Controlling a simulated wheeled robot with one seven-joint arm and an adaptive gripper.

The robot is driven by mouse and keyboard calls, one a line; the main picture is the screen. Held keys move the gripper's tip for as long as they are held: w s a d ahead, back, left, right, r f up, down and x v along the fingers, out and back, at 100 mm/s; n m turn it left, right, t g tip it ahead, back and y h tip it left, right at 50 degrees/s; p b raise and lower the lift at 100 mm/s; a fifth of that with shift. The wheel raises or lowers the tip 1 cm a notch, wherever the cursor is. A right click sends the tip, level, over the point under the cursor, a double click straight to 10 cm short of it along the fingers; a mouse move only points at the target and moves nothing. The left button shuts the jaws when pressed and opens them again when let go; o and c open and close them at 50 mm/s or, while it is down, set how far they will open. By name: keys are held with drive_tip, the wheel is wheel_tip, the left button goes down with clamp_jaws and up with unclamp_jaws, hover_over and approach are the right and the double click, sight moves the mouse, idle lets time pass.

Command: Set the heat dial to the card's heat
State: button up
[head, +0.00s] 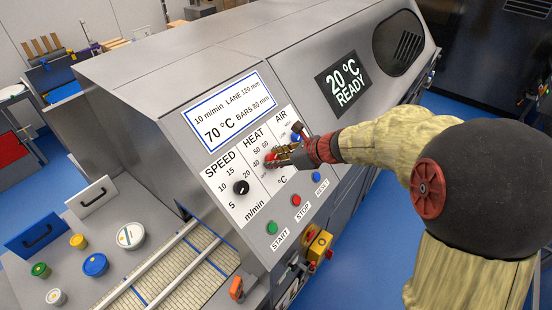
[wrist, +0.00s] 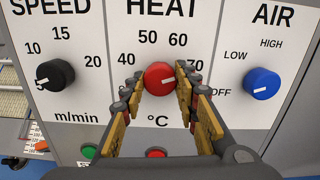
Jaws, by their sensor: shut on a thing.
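The red heat dial (wrist: 160,78) sits on the white HEAT panel in the wrist view, and its white mark points right, roughly toward the 70 label. It also shows in the head view (head: 270,160), partly hidden by my gripper (head: 283,155). My gripper (wrist: 160,88) has one finger on each side of the dial and is shut on it. The card (head: 226,110) above the dials reads 10 m/min, lane 120 mm, 70 °C and bars 80 mm.
The black speed dial (head: 241,187) is left of the heat dial, and the blue air dial (wrist: 261,83) is right of it. Start, stop (head: 296,200) and reset buttons sit below. A display (head: 343,82) reads 20 °C READY. Several tubs stand at lower left.

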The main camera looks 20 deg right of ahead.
drive_tip(key=shift+f, duration=0.1)
drive_tip(key=o, duration=1.1)
drive_tip(key=shift+o, duration=0.3)
drive_tip(key=v, duration=1.2)
